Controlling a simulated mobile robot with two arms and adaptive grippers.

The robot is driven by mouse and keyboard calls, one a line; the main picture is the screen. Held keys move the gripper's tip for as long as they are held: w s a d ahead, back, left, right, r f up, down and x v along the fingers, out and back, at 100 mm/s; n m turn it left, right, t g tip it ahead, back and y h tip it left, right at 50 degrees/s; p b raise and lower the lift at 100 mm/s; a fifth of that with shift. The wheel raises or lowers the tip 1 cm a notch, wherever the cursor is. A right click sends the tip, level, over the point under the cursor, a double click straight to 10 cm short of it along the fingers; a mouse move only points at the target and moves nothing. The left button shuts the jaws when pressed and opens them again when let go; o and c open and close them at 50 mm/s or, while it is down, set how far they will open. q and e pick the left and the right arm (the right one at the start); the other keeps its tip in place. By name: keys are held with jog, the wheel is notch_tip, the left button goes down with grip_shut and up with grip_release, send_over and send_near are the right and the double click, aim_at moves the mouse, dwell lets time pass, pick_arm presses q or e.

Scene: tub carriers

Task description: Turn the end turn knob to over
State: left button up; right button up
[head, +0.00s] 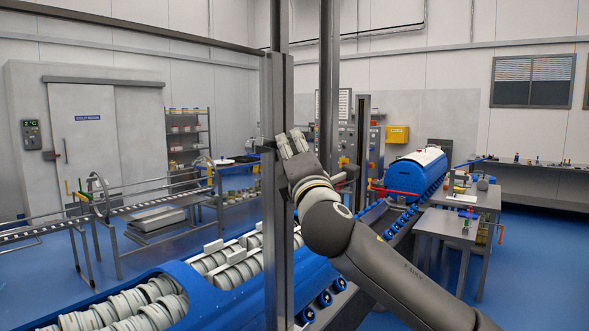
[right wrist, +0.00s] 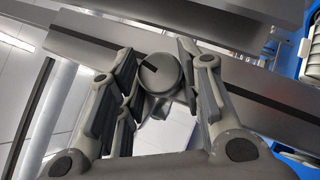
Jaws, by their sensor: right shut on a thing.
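The end turn knob (right wrist: 161,75) shows in the right wrist view as a round grey knob with a dark line on its face. It sits in front of a grey metal bar and stands between the fingers of my right gripper (right wrist: 158,70). The fingers are closed around the knob's sides. In the head view my right gripper (head: 291,146) reaches up to the tall grey post (head: 277,205); the knob itself is hidden there. My left gripper is in neither view.
A blue tub (head: 195,315) full of pale cylinders lies below the post. A second blue tub with a white top (head: 418,172) stands farther right on the roller line. A steel table (head: 445,225) stands at the right. Blue floor is open at left.

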jog(key=shift+a+f+n+t+y+b, duration=0.1)
jog(key=shift+f+n+t+y+b, duration=0.15)
jog(key=shift+n+y+b, duration=0.6)
jog(key=shift+f+n+t+y+b, duration=0.15)
jog(key=shift+n+t+y+b, duration=0.1)
jog(key=shift+n+y+b, duration=0.6)
jog(key=shift+n+h, duration=0.3)
